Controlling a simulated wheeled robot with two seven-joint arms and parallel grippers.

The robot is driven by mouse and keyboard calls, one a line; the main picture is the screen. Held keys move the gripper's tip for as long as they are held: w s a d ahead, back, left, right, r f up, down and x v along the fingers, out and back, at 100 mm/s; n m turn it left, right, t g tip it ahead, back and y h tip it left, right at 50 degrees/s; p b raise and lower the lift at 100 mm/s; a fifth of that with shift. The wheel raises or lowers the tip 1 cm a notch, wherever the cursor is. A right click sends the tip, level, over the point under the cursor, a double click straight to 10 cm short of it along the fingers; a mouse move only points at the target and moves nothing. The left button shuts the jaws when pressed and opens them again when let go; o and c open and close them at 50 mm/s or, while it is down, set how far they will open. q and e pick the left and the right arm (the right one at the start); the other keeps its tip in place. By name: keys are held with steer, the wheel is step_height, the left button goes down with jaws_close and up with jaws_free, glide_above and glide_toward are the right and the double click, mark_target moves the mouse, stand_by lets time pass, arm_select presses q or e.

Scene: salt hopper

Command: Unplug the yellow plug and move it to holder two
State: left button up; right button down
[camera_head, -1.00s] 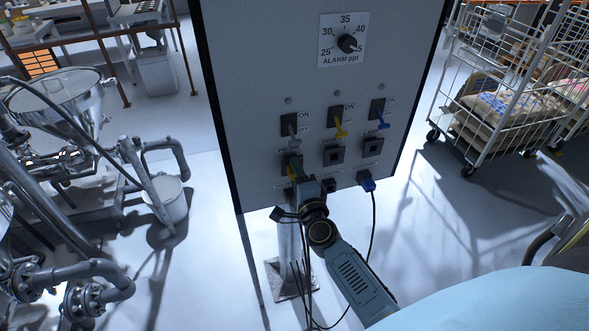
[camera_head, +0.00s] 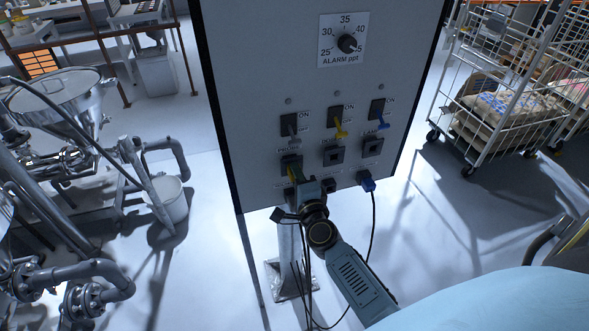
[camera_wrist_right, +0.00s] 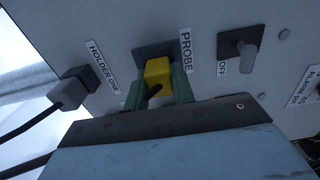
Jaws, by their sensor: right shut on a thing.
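The yellow plug (camera_wrist_right: 158,74) is at the PROBE socket (camera_wrist_right: 156,48) on the panel. My right gripper (camera_wrist_right: 160,84) is shut on it, with a green finger on each side. In the head view the right gripper (camera_head: 297,182) covers most of the plug at the left socket, and only a sliver of yellow shows. I cannot tell whether the plug is fully seated. Holder two, the middle one of the lower row (camera_head: 328,186), is partly hidden by the gripper and looks empty. My left gripper is not in view.
A grey plug (camera_wrist_right: 73,88) sits in holder one beside PROBE. Grey, yellow (camera_head: 341,130) and blue switch levers line the row above. Dark cables hang below my gripper.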

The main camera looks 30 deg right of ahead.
steer(key=shift+s, duration=0.2)
steer(key=shift+v, duration=2.35)
